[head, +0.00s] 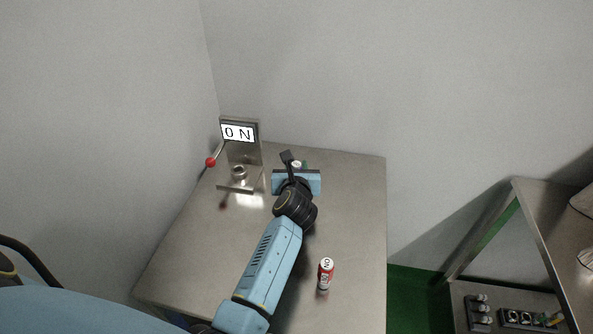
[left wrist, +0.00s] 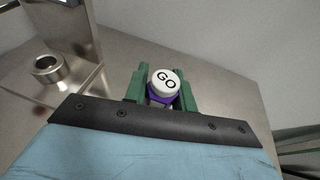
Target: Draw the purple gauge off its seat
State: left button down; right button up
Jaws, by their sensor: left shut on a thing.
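The purple gauge (left wrist: 164,88) shows in the left wrist view as a purple body under a white round cap marked GO. My left gripper (left wrist: 160,97) is shut on it, with a green finger on either side. In the head view my left gripper (head: 299,165) is over the back of the table, and only the gauge's pale cap shows there. The gauge's lower end and any seat under it are hidden by the gripper, so I cannot tell whether it is seated. My right gripper is not in view.
A metal stand with an ON sign (head: 239,132), a red-knobbed lever (head: 211,162) and a metal ring (head: 239,172) is left of the gripper. A red cylinder with a marked white top (head: 326,273) stands near the front right. A lower shelf at right holds black racks (head: 478,312).

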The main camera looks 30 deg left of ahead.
pick_arm(q)
notch_tip(320, 180, up, 9)
jog(key=p, duration=0.3)
jog(key=shift+r+p, duration=0.15)
jog(key=shift+p, duration=0.2)
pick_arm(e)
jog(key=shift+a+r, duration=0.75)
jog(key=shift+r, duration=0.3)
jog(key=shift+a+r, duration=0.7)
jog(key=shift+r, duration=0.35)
